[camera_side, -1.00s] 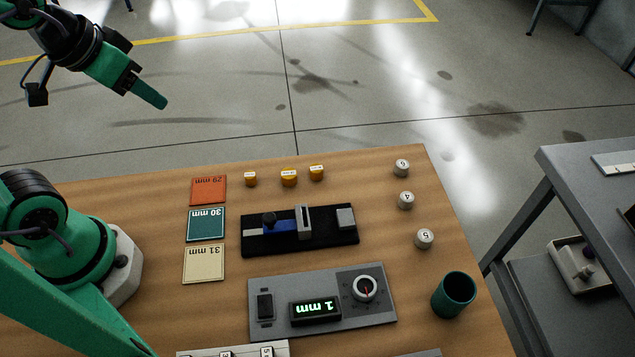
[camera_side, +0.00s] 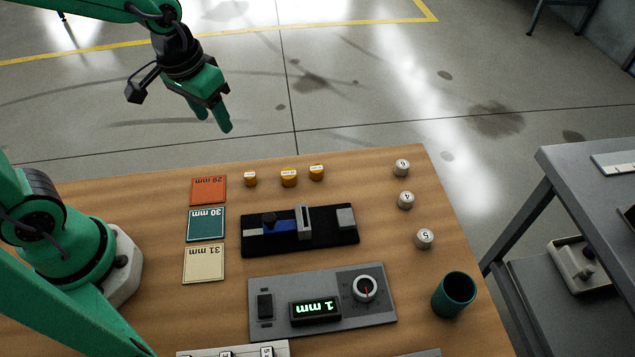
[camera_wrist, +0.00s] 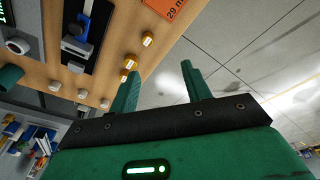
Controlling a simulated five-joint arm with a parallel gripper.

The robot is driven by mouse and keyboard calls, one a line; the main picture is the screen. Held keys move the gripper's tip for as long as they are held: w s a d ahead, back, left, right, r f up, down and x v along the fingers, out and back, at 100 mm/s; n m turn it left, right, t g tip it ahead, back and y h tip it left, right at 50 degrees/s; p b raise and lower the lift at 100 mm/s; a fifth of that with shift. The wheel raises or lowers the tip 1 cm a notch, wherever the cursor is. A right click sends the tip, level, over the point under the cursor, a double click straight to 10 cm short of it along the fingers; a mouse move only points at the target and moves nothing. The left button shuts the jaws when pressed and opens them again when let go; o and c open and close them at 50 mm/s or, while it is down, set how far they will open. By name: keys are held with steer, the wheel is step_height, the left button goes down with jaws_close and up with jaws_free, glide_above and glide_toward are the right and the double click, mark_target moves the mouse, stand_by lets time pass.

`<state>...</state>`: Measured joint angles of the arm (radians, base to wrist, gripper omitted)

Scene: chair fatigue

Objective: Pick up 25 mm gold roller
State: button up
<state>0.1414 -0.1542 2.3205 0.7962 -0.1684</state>
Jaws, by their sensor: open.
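Three gold rollers with white tops stand in a row near the far edge of the table: a left one (camera_side: 250,179), a middle one (camera_side: 289,178) and a right one (camera_side: 316,172). Their marks are too small to read, so I cannot tell which is 25 mm. My gripper (camera_side: 214,121) is open and empty, raised above and left of the rollers in the side view, with its fingers pointing down. In the wrist view, my gripper (camera_wrist: 160,72) has its fingers apart, and a gold roller (camera_wrist: 147,39) shows beyond them; the others are close to the left finger.
Orange (camera_side: 208,190), teal (camera_side: 205,224) and cream (camera_side: 204,264) plates lie left of a black fixture (camera_side: 262,243). A grey panel (camera_side: 275,322) reads 1 mm. Grey rollers (camera_side: 406,201) and a teal cup (camera_side: 454,295) stand at the right.

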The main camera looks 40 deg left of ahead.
steer(key=g, duration=0.2)
glide_above(250, 174)
steer(key=f, duration=0.8)
steer(key=shift+s, duration=0.25)
steer(key=shift+f, duration=0.15)
steer(key=shift+w+f, duration=0.2)
steer(key=shift+f, duration=3.6)
steer(key=shift+c, duration=0.2)
jaws_close()
